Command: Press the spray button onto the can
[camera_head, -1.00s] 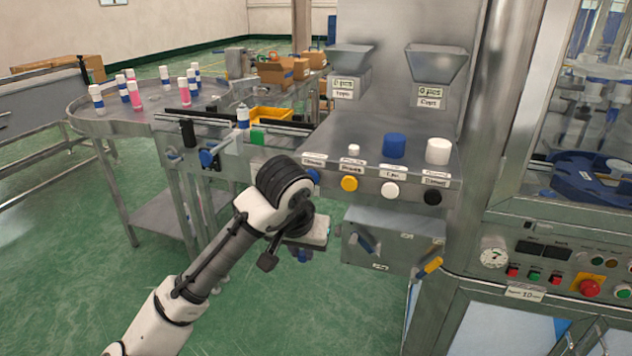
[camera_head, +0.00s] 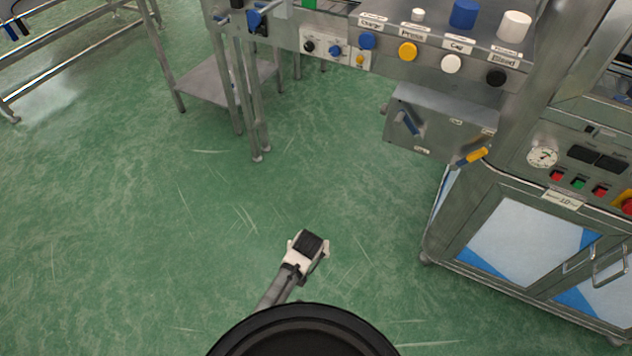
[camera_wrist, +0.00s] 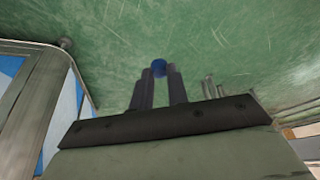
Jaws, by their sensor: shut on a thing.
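My gripper (camera_wrist: 160,73) shows in the wrist view, with its two dark fingers shut on a small blue round thing (camera_wrist: 159,66). Whether this is the spray button is not clear from its shape, as the fingers hide its sides. In the wrist view it is over green floor, with nothing close to the fingertips. In the head view my arm hangs low over the floor, and the fingers cannot be made out. No can shows in either current view.
The steel machine carries a small white piece (camera_head: 418,14), a blue cap (camera_head: 464,14) and a white cap (camera_head: 514,26) above coloured knobs. A box with a yellow handle (camera_head: 471,157) is below. The cabinet (camera_head: 520,225) stands at right. Open floor (camera_head: 160,250) lies left and ahead.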

